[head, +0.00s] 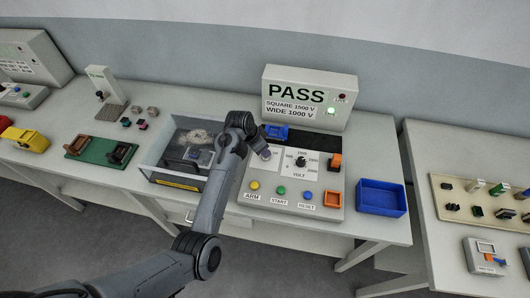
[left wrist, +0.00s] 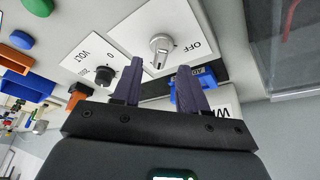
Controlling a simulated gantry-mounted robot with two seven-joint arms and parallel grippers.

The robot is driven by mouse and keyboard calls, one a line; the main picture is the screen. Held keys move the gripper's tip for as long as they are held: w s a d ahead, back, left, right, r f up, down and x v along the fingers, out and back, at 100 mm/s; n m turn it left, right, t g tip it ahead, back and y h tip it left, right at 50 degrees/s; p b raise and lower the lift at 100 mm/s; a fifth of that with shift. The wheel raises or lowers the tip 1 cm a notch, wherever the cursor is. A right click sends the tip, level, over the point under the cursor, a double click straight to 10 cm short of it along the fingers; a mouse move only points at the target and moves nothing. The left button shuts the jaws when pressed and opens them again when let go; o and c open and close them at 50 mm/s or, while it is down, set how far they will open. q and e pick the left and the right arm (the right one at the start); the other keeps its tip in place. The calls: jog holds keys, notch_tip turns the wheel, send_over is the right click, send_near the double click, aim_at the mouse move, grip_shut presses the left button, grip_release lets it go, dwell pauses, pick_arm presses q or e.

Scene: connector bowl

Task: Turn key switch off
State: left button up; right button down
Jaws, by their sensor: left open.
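The key switch (left wrist: 160,47) is a silver round knob with a raised key bar on a white plate, in the left wrist view. The word OFF is printed on the plate beside it; the bar does not point at that word. In the head view the switch (head: 265,153) shows on the grey tester panel (head: 238,199), partly beside my wrist. My left gripper (left wrist: 163,70) is open, its two dark fingers apart with tips close to the switch, which lies just beyond the gap between them. It is not gripped. My right gripper is not in view.
The VOLT dial (head: 301,161) and an orange switch (head: 335,162) sit to the right of the key switch. ARM, START and RESET buttons line the front. A PASS display (head: 308,97) stands behind with a green lamp. A blue tray (head: 382,198) is at right.

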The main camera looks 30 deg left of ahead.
pick_arm(q)
jog(key=shift+x, duration=1.9)
grip_shut()
